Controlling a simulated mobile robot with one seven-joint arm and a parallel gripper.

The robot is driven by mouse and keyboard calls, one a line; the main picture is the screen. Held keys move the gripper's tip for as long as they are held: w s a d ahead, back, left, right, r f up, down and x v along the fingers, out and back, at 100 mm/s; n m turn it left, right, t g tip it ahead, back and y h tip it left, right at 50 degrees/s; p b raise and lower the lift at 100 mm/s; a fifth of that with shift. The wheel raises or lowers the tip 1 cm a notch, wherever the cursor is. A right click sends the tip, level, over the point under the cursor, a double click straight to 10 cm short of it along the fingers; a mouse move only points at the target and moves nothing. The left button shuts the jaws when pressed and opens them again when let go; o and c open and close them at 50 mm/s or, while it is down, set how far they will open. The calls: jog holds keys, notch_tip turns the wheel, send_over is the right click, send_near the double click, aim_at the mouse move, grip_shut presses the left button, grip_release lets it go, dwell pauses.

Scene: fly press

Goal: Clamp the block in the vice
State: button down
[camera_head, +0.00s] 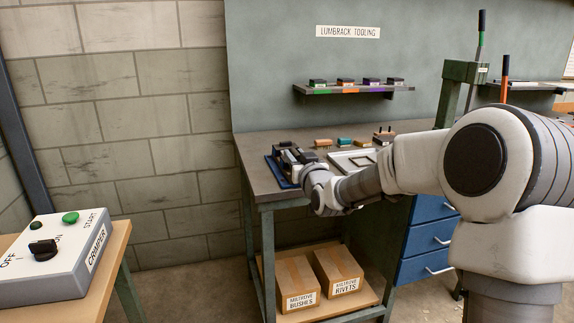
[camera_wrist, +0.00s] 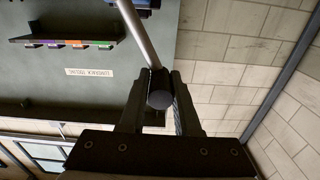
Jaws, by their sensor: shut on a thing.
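The vice (camera_head: 284,160) stands on a blue base at the left end of the workbench, partly hidden by my arm. My gripper (camera_wrist: 160,92) is shut on the dark round knob (camera_wrist: 160,99) at the end of a grey bar, which looks like the vice handle (camera_wrist: 137,35). The bar runs up and out of the wrist view. In the head view my gripper is at the vice's near right side, its fingertips hard to make out. I cannot tell whether the block is between the vice jaws.
The workbench (camera_head: 258,178) also holds an orange piece (camera_head: 322,143), a teal piece (camera_head: 344,141) and a pale tray (camera_head: 350,160). A shelf (camera_head: 352,90) with several small items hangs behind. A crimper control box (camera_head: 45,275) stands at left; cartons (camera_head: 297,275) sit below the bench.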

jog(key=w+d+m+p, duration=0.2)
jog(key=d+m, duration=0.5)
jog(key=shift+d+r, duration=0.2)
jog(key=shift+r, duration=0.05)
jog(key=shift+d+f, duration=0.1)
dwell(0.4)
jog(key=c, duration=0.7)
grip_release()
jog(key=shift+w, duration=0.1)
jog(key=shift+o, duration=0.2)
jog(key=p+v, duration=0.2)
jog(key=v, duration=1.5)
jog(key=shift+s+p, duration=0.3)
